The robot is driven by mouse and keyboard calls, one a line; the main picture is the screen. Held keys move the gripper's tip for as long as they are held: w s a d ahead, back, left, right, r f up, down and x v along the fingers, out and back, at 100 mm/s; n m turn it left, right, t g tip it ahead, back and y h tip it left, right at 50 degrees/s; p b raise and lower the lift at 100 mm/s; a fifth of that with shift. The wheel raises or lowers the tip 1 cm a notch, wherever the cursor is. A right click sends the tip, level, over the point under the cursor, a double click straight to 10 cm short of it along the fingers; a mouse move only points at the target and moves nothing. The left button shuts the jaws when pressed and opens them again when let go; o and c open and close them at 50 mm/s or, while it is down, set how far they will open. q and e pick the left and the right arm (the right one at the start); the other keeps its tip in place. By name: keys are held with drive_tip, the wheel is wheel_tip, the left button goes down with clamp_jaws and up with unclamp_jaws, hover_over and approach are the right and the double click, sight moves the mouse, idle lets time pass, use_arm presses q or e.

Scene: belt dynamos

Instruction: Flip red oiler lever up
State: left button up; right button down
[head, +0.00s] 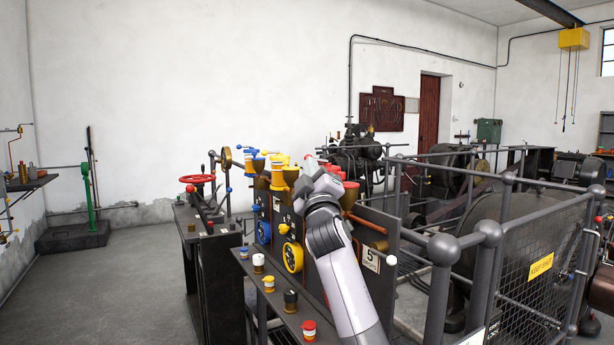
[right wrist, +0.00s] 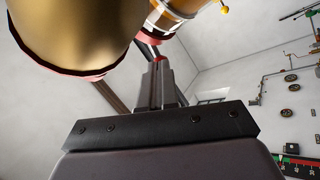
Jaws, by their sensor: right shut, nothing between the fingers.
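The red oiler (head: 348,195) is a brass cup with red parts on the machine panel, partly hidden behind my right arm in the head view. In the right wrist view a large brass cup with a red rim (right wrist: 75,40) fills the upper left, close to the camera. My right gripper (head: 309,160) is at the oilers, just left of the red one. Its fingers (right wrist: 160,68) are shut with nothing between them. A little red shows by the fingertips; I cannot tell whether it is the lever. The lever's position is not clear. My left gripper is out of view.
The yellow oiler (head: 277,172) and blue oiler (head: 256,163) stand left of my gripper. A yellow handwheel (head: 292,257) and a blue handwheel (head: 263,232) are below. A railing (head: 441,285) stands at right. Open floor (head: 130,285) lies at left.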

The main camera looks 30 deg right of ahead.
use_arm(q)
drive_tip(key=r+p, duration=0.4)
drive_tip(key=p, duration=0.1)
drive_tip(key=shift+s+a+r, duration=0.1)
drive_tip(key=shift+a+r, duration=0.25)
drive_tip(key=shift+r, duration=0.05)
use_arm(e)
wheel_tip(320, 180, up, 6)
drive_tip(key=d+m+g+h, duration=0.2)
drive_tip(key=m+g, duration=0.2)
drive_tip(key=m, duration=0.4)
drive_tip(key=shift+f+g+h, duration=0.2)
drive_tip(key=shift+g+h, duration=0.2)
drive_tip(key=shift+d, duration=0.1)
